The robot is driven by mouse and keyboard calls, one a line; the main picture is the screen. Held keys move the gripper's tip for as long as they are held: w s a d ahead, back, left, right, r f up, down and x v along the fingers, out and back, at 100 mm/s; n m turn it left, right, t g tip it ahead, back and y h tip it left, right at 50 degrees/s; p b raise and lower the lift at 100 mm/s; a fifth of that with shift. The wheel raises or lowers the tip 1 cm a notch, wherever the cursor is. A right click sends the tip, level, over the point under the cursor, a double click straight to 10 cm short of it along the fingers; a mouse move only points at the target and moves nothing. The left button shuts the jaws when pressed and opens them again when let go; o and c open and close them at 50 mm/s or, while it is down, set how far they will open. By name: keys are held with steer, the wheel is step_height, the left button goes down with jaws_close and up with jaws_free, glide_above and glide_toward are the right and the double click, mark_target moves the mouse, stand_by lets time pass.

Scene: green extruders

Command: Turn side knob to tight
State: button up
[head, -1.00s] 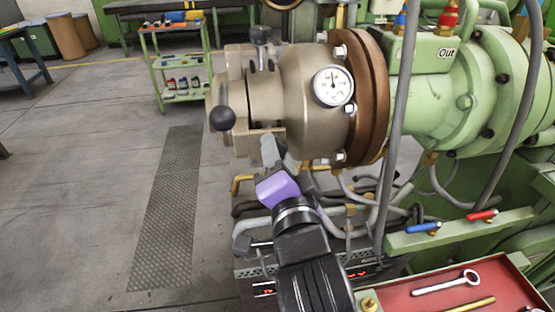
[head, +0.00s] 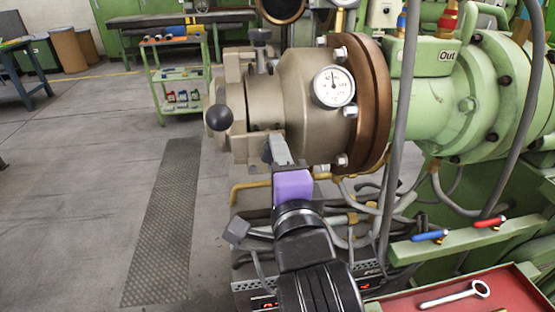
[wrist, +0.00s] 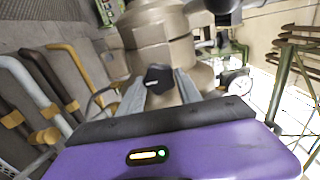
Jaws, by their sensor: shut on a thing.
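The side knob (wrist: 158,78) is a dark, faceted knob low on the side of the tan metal extruder head (head: 300,90). In the wrist view it sits between the two grey fingers of my gripper (wrist: 160,92), which is shut on it. In the head view my gripper (head: 279,150), with its purple body, reaches up to the underside of the extruder head. The knob is mostly hidden there by the fingers. I cannot read any tight marking.
A black ball handle (head: 218,118) sticks out at the left of the extruder head, and a dark upper knob (head: 260,38) stands on top. Hoses and pipes (head: 350,225) crowd below. A red tray (head: 500,293) holds a wrench (head: 455,295). The floor at left is clear.

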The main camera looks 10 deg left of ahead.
stand_by(0.4)
steer(key=o, duration=1.4)
steer(key=shift+c, duration=0.2)
steer(key=v, duration=0.7)
steer(key=shift+s, duration=0.4)
steer(key=shift+d, duration=0.15)
